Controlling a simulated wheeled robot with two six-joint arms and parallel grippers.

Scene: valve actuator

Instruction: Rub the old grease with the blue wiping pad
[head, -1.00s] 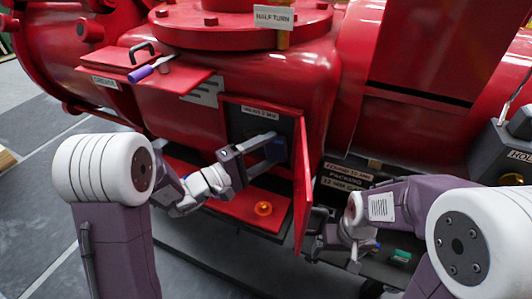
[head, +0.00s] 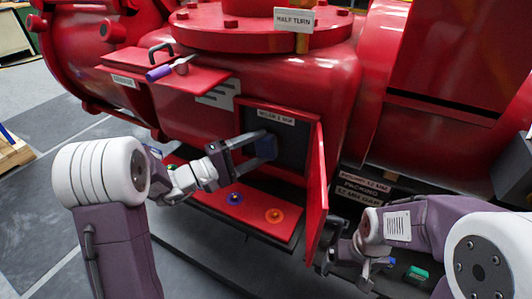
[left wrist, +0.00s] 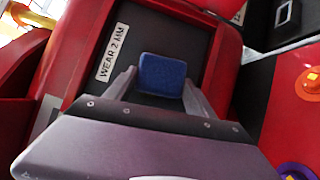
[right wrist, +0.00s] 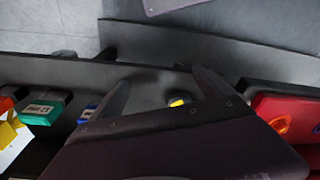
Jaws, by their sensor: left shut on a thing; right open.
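The blue wiping pad (head: 267,147) is held between the fingertips of my left gripper (left wrist: 160,88), which is shut on it. It shows clearly in the left wrist view (left wrist: 162,72). The pad is at the dark recess (head: 290,150) in the red valve body, below the "WEAR 2 MM" label (left wrist: 110,62). I cannot tell whether it touches the back panel. No grease patch can be made out. My right gripper (right wrist: 160,82) is open and empty, low beside the red door, over the dark tray area.
The open red door (head: 317,190) stands right of the recess. A red shelf (head: 215,207) below carries an orange round piece (head: 274,215) and a purple one (head: 235,198). A green block (head: 417,274) lies at right. A purple-handled tool (head: 160,72) lies on the upper ledge.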

